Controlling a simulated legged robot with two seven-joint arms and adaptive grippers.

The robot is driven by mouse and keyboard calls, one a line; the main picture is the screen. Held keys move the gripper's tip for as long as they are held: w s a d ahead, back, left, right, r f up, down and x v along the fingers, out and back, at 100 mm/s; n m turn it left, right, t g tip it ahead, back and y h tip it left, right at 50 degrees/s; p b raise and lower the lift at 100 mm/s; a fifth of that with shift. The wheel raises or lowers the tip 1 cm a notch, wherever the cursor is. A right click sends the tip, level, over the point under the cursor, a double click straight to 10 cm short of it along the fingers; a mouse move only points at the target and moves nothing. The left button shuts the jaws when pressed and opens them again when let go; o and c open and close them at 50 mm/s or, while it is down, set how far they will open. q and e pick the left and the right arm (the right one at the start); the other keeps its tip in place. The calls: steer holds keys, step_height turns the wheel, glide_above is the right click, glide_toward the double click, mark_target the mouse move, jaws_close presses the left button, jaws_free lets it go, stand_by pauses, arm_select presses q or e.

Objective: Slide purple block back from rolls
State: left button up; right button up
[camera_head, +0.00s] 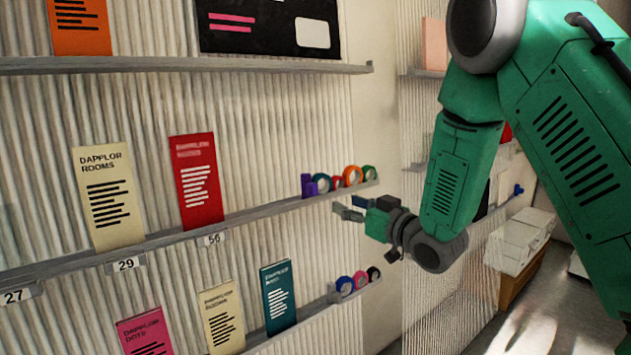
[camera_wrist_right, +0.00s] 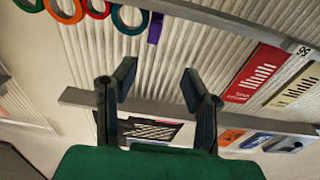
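The purple block (camera_head: 307,185) stands on the middle shelf at the left end of a row of coloured tape rolls (camera_head: 351,174). In the right wrist view the purple block (camera_wrist_right: 155,27) shows at the top, beside the rolls (camera_wrist_right: 98,8); that view is turned over. My right gripper (camera_head: 343,207) is in front of the shelf, just below the rolls, apart from the block. In the right wrist view its two fingers (camera_wrist_right: 157,88) are spread with nothing between them. My left gripper is not in view.
The middle shelf (camera_head: 256,214) also holds a cream booklet (camera_head: 104,197) and a red booklet (camera_head: 196,181) to the left. A lower shelf (camera_head: 315,312) bears more rolls (camera_head: 358,281) and booklets. An upper shelf (camera_head: 180,66) runs above. White boxes (camera_head: 520,240) stand at right.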

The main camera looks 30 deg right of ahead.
mark_target(315, 190)
steer(key=w, duration=0.4)
steer(key=w+p, duration=0.1)
steer(key=w, duration=0.3)
steer(key=w+p, duration=0.1)
steer(key=w, duration=0.3)
steer(key=shift+d+f, duration=0.15)
steer(key=shift+f, duration=0.1)
steer(key=shift+w+a+p, duration=0.3)
steer(key=shift+w+a, duration=0.1)
steer(key=shift+c, duration=0.4)
